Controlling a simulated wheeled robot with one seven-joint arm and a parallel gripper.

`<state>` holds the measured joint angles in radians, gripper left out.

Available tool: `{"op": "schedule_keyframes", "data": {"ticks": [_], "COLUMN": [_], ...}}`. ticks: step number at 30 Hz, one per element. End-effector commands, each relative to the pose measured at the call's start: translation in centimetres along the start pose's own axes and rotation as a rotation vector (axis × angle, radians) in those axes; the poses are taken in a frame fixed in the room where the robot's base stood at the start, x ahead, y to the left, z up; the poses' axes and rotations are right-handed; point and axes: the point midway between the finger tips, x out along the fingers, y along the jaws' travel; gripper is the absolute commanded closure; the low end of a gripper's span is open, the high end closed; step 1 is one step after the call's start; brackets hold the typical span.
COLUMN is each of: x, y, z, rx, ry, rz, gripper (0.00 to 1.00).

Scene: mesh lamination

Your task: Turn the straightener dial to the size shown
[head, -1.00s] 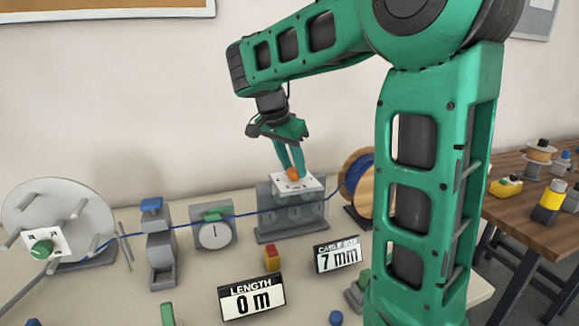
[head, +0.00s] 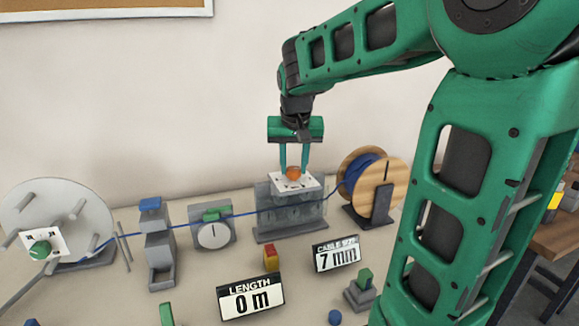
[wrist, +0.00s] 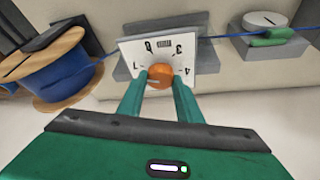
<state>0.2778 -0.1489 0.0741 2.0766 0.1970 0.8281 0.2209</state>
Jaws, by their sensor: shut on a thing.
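The orange straightener dial (head: 293,173) stands on a white plate (head: 280,185) on top of the grey straightener (head: 263,215). In the wrist view the dial (wrist: 160,75) sits amid the numbers 7, 6, 3 and 4 on the plate (wrist: 133,48). A faint mark shows on the dial, but I cannot tell which number it points to. My gripper (head: 294,168) comes down from above and is shut on the dial, one finger on each side, as the wrist view also shows (wrist: 160,84). The cable size sign (head: 337,256) reads 7 mm.
A blue cable (head: 240,213) runs from the wooden spool (head: 395,180) past the straightener and round gauge (head: 213,236) to the white reel (head: 75,215) at left. A sign (head: 251,298) reads LENGTH 0 m.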

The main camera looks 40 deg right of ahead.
Motion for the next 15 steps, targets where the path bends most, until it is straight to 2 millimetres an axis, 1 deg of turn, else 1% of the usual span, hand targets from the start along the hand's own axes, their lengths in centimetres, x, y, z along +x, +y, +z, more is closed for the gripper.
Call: {"op": "schedule_keyframes", "data": {"ticks": [1,15], "x": [-0.19,-0.18], "y": [-0.35,-0.38], "z": [-0.34,-0.34], "rx": [-0.019,-0.055], "ry": [0.011,0.011], "rz": [-0.013,-0.027], "gripper": [0.90,0.90]}}
